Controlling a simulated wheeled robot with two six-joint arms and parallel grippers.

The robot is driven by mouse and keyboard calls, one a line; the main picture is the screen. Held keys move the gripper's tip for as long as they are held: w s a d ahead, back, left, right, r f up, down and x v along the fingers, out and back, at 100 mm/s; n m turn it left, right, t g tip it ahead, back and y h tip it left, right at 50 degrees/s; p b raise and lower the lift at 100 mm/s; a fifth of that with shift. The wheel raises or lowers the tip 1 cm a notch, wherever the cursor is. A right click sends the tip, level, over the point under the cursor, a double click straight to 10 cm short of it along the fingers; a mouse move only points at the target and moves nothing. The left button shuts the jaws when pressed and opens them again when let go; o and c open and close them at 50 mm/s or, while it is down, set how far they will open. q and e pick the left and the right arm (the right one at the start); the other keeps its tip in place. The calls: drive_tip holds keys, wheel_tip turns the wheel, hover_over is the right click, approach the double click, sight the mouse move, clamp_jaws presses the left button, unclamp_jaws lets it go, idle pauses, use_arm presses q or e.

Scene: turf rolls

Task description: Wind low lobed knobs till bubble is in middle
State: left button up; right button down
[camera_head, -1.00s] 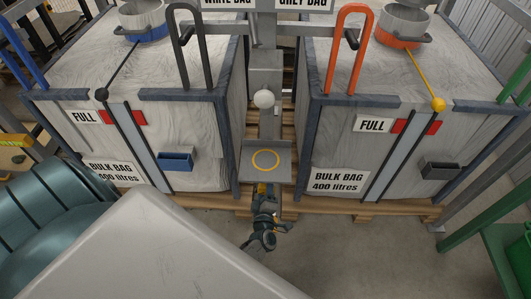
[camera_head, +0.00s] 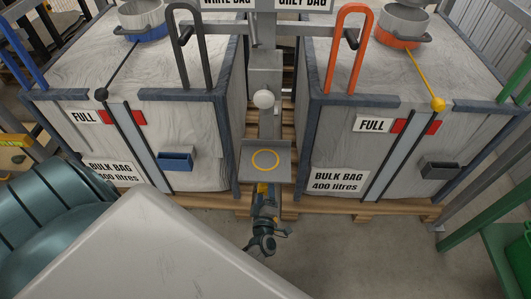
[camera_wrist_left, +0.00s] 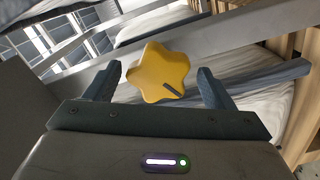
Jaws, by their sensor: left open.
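A yellow lobed knob (camera_wrist_left: 163,73) with a dark mark on one lobe shows in the left wrist view. It sits between the two fingers of my left gripper (camera_wrist_left: 158,82), with a gap on each side. In the head view my left gripper (camera_head: 263,196) is low in the middle, just below the grey plate (camera_head: 282,174) with a yellow ring (camera_head: 265,160). A little yellow shows at its tip. My left gripper is open. I cannot make out a bubble in either view. My right gripper is not in view.
Two bulk bags, left (camera_head: 200,140) and right (camera_head: 335,140), stand on wooden pallets (camera_head: 385,208) either side of the grey post (camera_head: 265,80). A white ball (camera_head: 263,99) is on the post. Green steel (camera_head: 500,235) stands at the right. Bare floor (camera_head: 350,250) lies in front.

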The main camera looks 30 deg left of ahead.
use_arm(q)
drive_tip(key=v, duration=0.9)
drive_tip(key=shift+s+d, duration=0.1)
